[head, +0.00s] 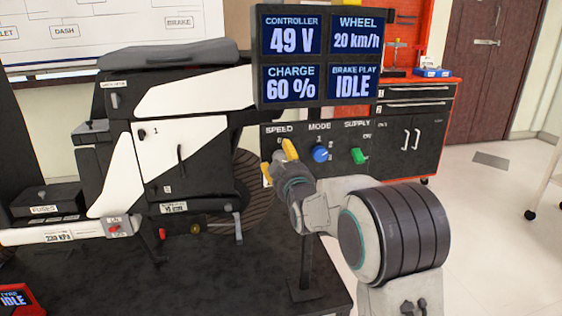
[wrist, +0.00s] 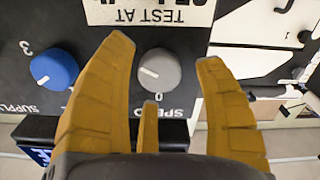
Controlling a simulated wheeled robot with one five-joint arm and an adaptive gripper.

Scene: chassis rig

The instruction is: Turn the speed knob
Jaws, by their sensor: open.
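The speed knob (wrist: 160,75) is round and grey with a white pointer mark, on the dark control panel (head: 340,137). In the wrist view, which shows the panel upside down, it lies between the spread orange fingers of my gripper (wrist: 165,52). The gripper is open; I cannot tell whether any finger touches the knob. The pointer mark sits on the knob's left side, with the "0" below the knob.
The blue mode knob (head: 320,154) and green supply switch (head: 357,156) are right of the speed knob. A display (head: 316,57) above reads 49 V, 20 km/h, 60 % and IDLE. A black and white vehicle rig (head: 180,140) stands to the left.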

